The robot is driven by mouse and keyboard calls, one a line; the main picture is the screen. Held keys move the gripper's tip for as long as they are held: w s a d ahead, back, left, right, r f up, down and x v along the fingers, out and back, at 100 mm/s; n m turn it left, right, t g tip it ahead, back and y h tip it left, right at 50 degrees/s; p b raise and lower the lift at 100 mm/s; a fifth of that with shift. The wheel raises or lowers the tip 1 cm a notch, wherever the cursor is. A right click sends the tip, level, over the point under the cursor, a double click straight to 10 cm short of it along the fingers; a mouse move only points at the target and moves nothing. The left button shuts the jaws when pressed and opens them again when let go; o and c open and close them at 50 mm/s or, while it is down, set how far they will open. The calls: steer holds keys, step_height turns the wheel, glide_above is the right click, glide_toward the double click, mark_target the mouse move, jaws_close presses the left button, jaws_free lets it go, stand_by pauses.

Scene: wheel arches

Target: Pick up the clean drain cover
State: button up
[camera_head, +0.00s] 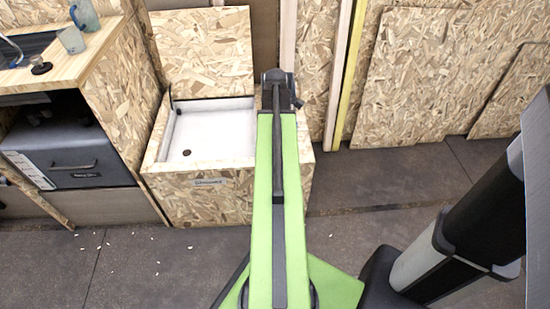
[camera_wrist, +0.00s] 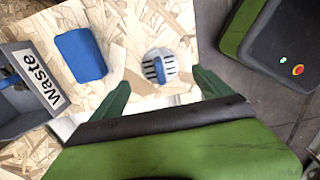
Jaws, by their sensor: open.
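The drain cover (camera_wrist: 160,65) is a small round white disc with dark slots and a blue strip across its middle. It lies on a chipboard surface (camera_wrist: 115,20) in the wrist view, and its slotted face shows clean. My gripper (camera_wrist: 162,80) is open and empty, its green fingers on either side of the cover in the picture, with the cover just beyond the tips. I cannot tell the height gap. In the head view my arm reaches away from me and the cover does not show.
A blue block (camera_wrist: 80,56) and a grey bin marked "Waste" (camera_wrist: 25,112) lie left of the cover. In the head view, a chipboard box (camera_head: 212,185) with a raised lid holds a white tray (camera_head: 215,130) with a drain hole. A counter (camera_head: 75,68) stands left.

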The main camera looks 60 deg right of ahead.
steer(key=f+b, duration=0.5)
steer(key=shift+s+f, duration=0.2)
steer(key=shift+r, duration=0.2)
steer(key=shift+c, duration=0.4)
steer(key=c, duration=1.4)
